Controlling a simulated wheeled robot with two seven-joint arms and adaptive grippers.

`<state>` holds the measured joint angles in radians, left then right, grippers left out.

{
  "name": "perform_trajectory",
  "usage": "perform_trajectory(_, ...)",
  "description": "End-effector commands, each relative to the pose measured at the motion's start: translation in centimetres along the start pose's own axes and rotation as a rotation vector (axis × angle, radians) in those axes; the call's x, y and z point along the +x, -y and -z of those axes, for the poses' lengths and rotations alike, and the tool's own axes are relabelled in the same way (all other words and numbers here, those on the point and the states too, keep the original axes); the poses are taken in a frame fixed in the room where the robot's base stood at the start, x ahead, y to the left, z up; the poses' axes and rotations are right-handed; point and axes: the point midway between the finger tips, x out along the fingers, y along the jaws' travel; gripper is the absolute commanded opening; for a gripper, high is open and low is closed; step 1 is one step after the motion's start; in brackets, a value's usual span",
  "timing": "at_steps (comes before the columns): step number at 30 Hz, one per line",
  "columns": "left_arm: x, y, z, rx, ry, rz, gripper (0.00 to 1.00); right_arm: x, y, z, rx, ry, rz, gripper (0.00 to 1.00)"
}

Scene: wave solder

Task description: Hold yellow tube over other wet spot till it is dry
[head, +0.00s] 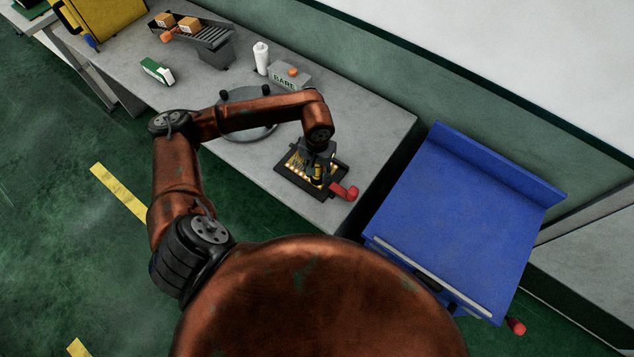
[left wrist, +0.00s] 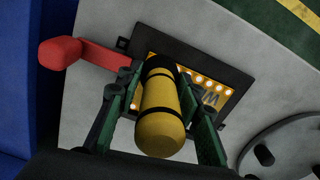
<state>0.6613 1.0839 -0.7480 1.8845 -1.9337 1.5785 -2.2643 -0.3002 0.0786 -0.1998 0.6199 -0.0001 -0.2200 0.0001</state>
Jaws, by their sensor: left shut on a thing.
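My left gripper (left wrist: 160,115) is shut on the yellow tube (left wrist: 160,128), which has black bands and a rounded end towards the wrist camera. In the head view the left gripper (head: 318,172) is over a dark square frame (head: 287,181) with a glowing, orange-lit board inside. The tube's far end points at the board (left wrist: 215,92), which shows bright dots and part of some dark lettering. The tube and fingers hide much of the board, and I cannot make out a wet spot. My right gripper is not in view.
A red handle (head: 346,191) sticks out beside the frame. A round grey plate (head: 250,131), a grey box marked BARE (head: 290,80), a white bottle (head: 261,58) and a green-and-white box (head: 157,71) stand on the grey bench (head: 385,120). A blue table (head: 465,215) stands to the right.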

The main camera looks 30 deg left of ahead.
Motion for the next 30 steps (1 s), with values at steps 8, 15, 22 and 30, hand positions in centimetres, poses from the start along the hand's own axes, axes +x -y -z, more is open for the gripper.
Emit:
perform_trajectory(8, -2.3, 0.1, 0.0, -0.001, -0.002, 0.001, 0.0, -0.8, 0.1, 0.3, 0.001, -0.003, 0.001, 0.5)
perform_trajectory(15, -4.2, 0.0, 0.0, 0.0, -0.003, 0.0, 0.0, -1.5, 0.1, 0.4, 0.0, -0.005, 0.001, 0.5)
perform_trajectory(22, -5.8, 0.0, 0.0, 0.001, -0.001, 0.0, 0.0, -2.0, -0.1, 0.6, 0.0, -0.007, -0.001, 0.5)
perform_trajectory(30, -6.2, 0.0, 0.0, 0.0, 0.0, 0.001, 0.0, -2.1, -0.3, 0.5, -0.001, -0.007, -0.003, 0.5)
